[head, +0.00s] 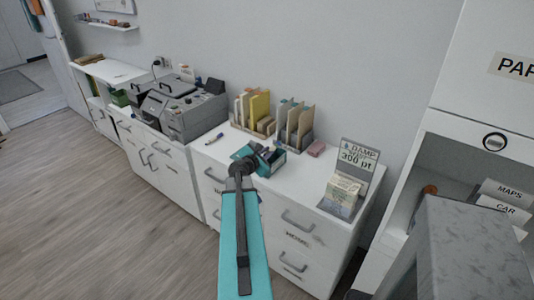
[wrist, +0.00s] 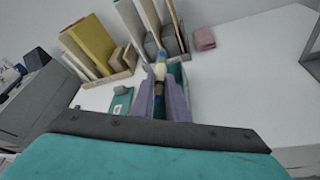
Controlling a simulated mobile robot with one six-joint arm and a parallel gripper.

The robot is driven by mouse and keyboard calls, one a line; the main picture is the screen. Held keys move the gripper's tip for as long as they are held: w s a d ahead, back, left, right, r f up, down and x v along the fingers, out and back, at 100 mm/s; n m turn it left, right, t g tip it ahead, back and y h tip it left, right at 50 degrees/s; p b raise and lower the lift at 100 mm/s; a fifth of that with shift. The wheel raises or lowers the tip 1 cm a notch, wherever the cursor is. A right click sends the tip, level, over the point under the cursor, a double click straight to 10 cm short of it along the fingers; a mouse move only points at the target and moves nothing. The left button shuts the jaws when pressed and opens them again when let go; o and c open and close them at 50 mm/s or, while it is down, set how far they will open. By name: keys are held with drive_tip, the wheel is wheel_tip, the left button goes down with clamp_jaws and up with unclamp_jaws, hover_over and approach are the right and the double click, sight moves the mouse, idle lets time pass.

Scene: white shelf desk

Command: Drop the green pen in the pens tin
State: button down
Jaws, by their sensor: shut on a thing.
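My gripper (head: 262,156) is over the white desk top. In the wrist view its two purple-grey fingers (wrist: 160,92) are shut on a slim pen (wrist: 160,70), seen nearly end-on, with pale, blue and dark parts; its green is hard to make out. A teal open container (wrist: 178,72), apparently the pens tin, is just behind and beside the fingers. In the head view its teal side (head: 279,167) shows beside my gripper. Whether the pen is over or inside its opening is hidden by the fingers.
A white and blue pen (head: 214,141) lies on the desk to the left. A teal item with a label (wrist: 121,104) lies left of the fingers. File holders (head: 258,108) stand behind, a pink block (head: 316,148) and card stand (head: 349,180) to the right, a grey machine (head: 185,110) to the left.

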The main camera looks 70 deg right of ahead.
drive_tip(key=shift+f+b, duration=0.65)
drive_tip(key=shift+f, duration=0.25)
drive_tip(key=c, duration=1.7)
unclamp_jaws()
drive_tip(key=shift+o, duration=0.2)
drive_tip(key=shift+a, duration=0.2)
drive_tip(key=p+v, duration=0.4)
drive_tip(key=v, duration=0.4)
drive_tip(key=shift+r, duration=0.2)
drive_tip(key=p+v, duration=0.2)
drive_tip(key=p, duration=0.5)
drive_tip(key=shift+a+r+p, duration=0.1)
drive_tip(key=shift+a+p, duration=0.2)
drive_tip(key=shift+a, duration=0.05)
